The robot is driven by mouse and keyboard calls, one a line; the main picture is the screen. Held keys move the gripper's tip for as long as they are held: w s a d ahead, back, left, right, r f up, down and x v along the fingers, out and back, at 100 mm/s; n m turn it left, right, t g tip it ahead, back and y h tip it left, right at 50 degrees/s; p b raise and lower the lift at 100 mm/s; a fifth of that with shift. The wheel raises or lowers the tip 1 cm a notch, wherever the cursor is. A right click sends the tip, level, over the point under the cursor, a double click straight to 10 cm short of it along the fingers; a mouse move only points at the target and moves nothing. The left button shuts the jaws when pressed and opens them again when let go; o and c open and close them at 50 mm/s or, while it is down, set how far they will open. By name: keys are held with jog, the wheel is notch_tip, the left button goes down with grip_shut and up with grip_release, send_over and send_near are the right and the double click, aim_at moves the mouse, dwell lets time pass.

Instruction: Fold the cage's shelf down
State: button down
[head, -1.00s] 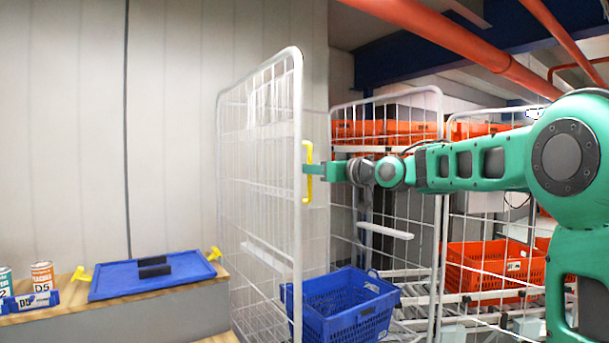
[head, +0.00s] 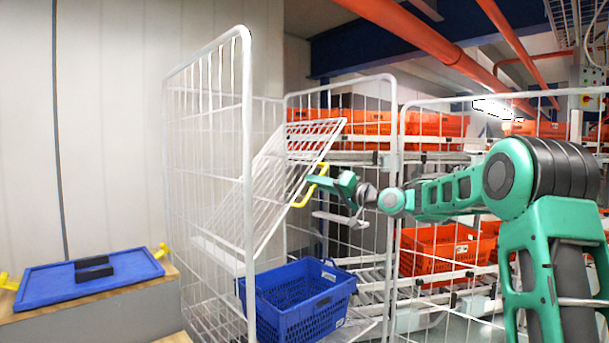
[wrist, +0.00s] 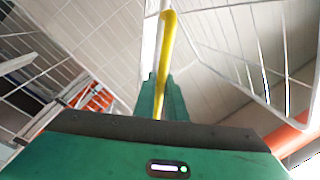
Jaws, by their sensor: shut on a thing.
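The white wire shelf (head: 270,180) is tilted inside the cage (head: 246,130), its free edge up and to the right, sloping down to the left. A yellow handle (head: 309,186) sits on the shelf's free edge. My gripper (head: 322,183) is shut on this handle. In the wrist view the yellow handle (wrist: 168,55) stands between the green fingers (wrist: 160,98). The hinge side of the shelf is partly hidden behind the cage's wire side.
A blue basket (head: 300,300) stands low in the cage, below the shelf. Orange totes (head: 440,250) sit on racking behind wire panels at right. A blue lid (head: 85,278) lies on a wooden ledge at left.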

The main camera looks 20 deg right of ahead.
jog(key=w+d+f+m+t+h, duration=0.1)
jog(key=d+f+m, duration=0.3)
jog(key=f, duration=0.6)
jog(key=w+d+f+m+t+h, duration=0.1)
jog(key=w+d+f+m, duration=0.2)
jog(key=f+m, duration=0.4)
notch_tip(320, 180, down, 4)
jog(key=shift+d+r, duration=0.15)
jog(key=shift+d, duration=0.6)
jog(key=c, duration=2.1)
grip_release()
